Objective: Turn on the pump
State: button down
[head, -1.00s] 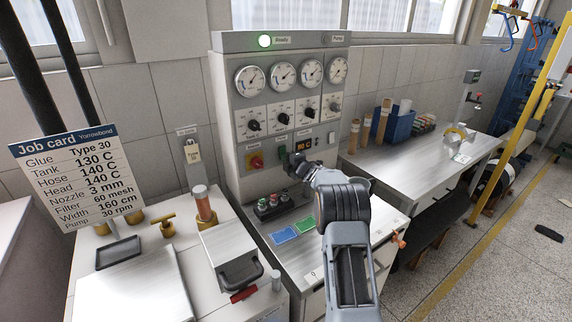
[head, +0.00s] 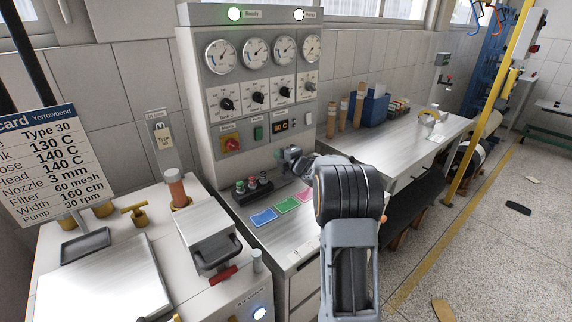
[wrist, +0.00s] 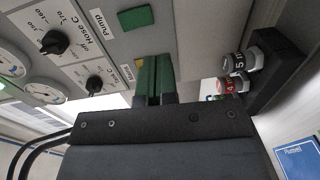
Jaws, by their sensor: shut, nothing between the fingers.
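The grey control cabinet (head: 250,100) stands in the middle of the head view. Its green pump button (head: 258,133) sits low on the front, left of the lit temperature display (head: 281,126). The button also shows beside its "Pump" label in the wrist view (wrist: 136,17). The pump lamp (head: 299,14) and the ready lamp (head: 234,14) on the top strip are both lit. My gripper (wrist: 153,78) is shut and empty, its green-faced fingers together. It is apart from the button, below and right of it in the head view.
A red rotary switch (head: 230,142) is left of the button. A glue tank (head: 208,240) stands left, a bench (head: 400,146) right. Open floor lies at the far right.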

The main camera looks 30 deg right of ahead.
jog(key=shift+f+v, duration=0.15)
jog(key=shift+v, duration=0.55)
jog(key=shift+f+v, duration=0.15)
jog(key=shift+v, duration=0.6)
jog(key=shift+d, duration=0.1)
